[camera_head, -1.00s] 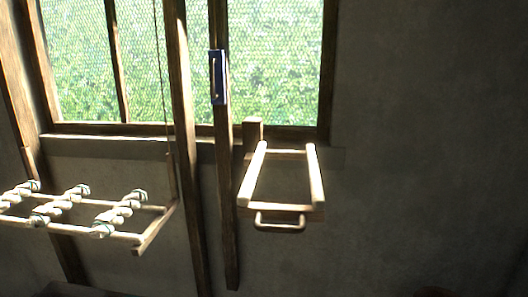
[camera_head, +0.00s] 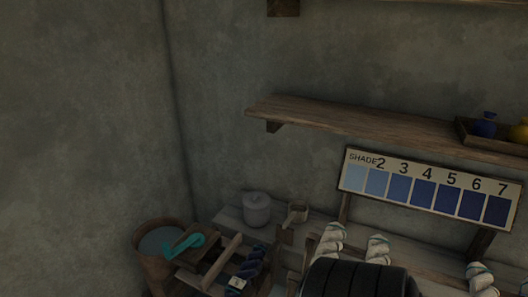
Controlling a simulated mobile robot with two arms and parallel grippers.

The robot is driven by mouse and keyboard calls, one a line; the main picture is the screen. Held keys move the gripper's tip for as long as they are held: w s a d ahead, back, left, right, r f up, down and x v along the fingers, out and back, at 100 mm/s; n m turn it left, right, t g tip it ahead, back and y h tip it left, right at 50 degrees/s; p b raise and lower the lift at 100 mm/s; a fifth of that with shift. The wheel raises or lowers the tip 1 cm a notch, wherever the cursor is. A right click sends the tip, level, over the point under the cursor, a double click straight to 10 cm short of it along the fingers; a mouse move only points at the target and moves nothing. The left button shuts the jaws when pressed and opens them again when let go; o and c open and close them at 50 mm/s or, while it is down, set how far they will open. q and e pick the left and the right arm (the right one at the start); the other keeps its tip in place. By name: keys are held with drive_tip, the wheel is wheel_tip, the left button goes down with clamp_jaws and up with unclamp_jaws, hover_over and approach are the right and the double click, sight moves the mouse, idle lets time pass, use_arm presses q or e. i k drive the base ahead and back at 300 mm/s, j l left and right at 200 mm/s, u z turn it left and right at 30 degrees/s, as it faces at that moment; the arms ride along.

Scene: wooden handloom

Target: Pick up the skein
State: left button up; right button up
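Several skeins show low in the head view. A dark blue twisted skein (camera_head: 248,268) with a pale tag lies at a wooden frame on the left. White twisted skeins stand at the right: one (camera_head: 332,242) at the left of the group, one (camera_head: 377,248) beside it, and one (camera_head: 481,277) farther right, cut by the bottom edge. I cannot tell which skein the task means. Neither gripper is in view. A black ribbed shape at the bottom hides part of the area below the white skeins.
A bucket (camera_head: 150,262) of liquid stands at left, beside a wooden device with a teal crank (camera_head: 188,246). A grey lidded pot (camera_head: 257,208) stands on the bench. A shade chart (camera_head: 428,190) stands behind the skeins, below a wall shelf (camera_head: 350,125).

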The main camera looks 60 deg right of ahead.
sight(248, 270)
drive_tip(key=z, duration=1.35)
